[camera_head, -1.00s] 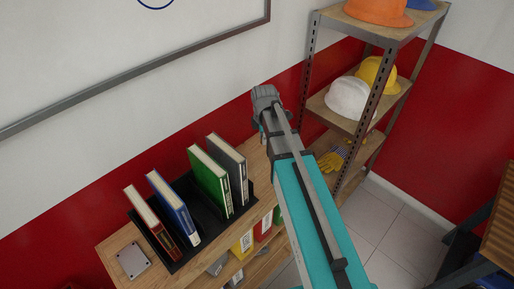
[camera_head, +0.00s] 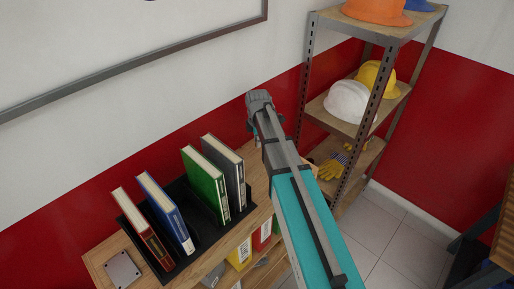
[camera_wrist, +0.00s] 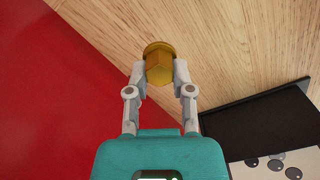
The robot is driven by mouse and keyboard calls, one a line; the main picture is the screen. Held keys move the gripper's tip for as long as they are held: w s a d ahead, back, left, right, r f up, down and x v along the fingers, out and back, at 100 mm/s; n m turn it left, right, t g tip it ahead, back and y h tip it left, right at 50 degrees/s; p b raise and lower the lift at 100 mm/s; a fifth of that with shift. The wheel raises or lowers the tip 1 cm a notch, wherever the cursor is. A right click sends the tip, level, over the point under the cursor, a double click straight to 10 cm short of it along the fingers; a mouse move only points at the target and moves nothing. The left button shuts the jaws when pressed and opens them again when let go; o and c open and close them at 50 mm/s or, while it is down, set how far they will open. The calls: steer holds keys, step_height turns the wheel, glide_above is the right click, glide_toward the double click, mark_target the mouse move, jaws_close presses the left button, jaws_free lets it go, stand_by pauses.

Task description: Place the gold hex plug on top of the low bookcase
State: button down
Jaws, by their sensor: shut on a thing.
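The gold hex plug (camera_wrist: 158,58) is gripped between the two fingertips of my gripper (camera_wrist: 160,76) in the wrist view. Its round head faces the camera. The pale wooden top of the low bookcase (camera_wrist: 235,45) lies beneath and beyond the plug; I cannot tell whether the plug touches it. In the head view the bookcase top (camera_head: 258,168) runs along the red and white wall. My arm reaches over its far right part. The fingers and the plug are hidden there behind my arm.
A black book holder (camera_head: 206,232) with several upright books stands on the bookcase, left of my arm; its dark edge (camera_wrist: 260,115) shows in the wrist view. A metal shelf (camera_head: 340,115) with helmets and gloves stands to the right. Bare wood lies around the plug.

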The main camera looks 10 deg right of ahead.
mark_target(257, 152)
steer(key=shift+f, duration=0.15)
steer(key=shift+w+f+b, duration=0.45)
steer(key=shift+f+b, duration=0.05)
steer(key=shift+b, duration=0.15)
steer(key=shift+f+b, duration=1.4)
steer(key=shift+f, duration=0.15)
steer(key=c, duration=0.5)
jaws_free()
steer(key=shift+r, duration=0.2)
step_height(257, 152, up, 12)
steer(key=p, duration=1.2)
